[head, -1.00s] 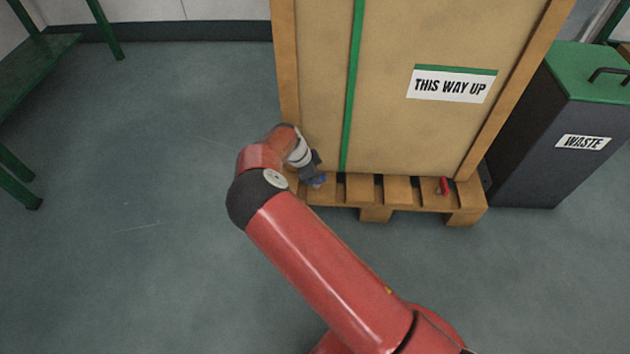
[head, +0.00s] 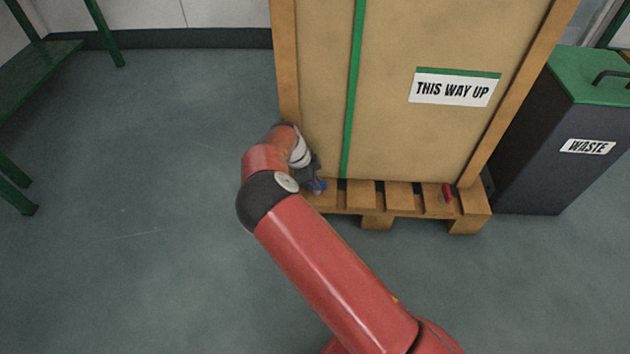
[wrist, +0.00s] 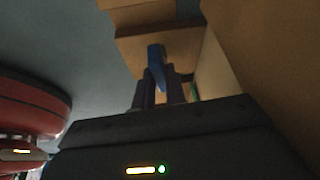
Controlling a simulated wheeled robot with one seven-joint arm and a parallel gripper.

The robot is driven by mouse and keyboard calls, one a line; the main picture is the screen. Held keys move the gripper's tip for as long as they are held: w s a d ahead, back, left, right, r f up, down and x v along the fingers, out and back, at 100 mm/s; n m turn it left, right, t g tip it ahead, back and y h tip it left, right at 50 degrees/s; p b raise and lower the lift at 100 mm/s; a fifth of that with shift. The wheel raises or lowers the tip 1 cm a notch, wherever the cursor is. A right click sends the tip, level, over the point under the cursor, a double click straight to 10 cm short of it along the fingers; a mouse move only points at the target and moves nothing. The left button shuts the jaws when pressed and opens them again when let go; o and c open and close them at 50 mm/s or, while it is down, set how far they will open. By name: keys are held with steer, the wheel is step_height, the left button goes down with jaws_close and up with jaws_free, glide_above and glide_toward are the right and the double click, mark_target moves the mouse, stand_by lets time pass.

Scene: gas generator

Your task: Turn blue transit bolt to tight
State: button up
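The blue transit bolt (head: 318,186) is at the front left end of the wooden pallet, under the crate, and is partly hidden by my gripper (head: 315,178) in the head view. In the wrist view the bolt's blue handle (wrist: 156,66) stands between the two fingers of my gripper (wrist: 160,92). The fingers lie close on both sides of it and look shut on it. The bolt's lower part and its threads are hidden. My arm reaches in from the lower right and bends at the elbow towards the crate.
The tall crate (head: 400,130) with a "THIS WAY UP" label stands on the pallet (head: 408,196). A red bolt (head: 447,193) sits at the pallet's right. A dark waste bin (head: 545,140) stands right of the crate. A green bench (head: 38,72) is far left; floor between is clear.

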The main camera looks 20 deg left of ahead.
steer(key=o, duration=0.5)
steer(key=shift+c, duration=0.2)
steer(key=p+v, duration=0.1)
steer(key=v, duration=0.6)
steer(key=shift+r, duration=0.4)
steer(key=shift+o, duration=0.3)
steer(key=shift+a, duration=0.15)
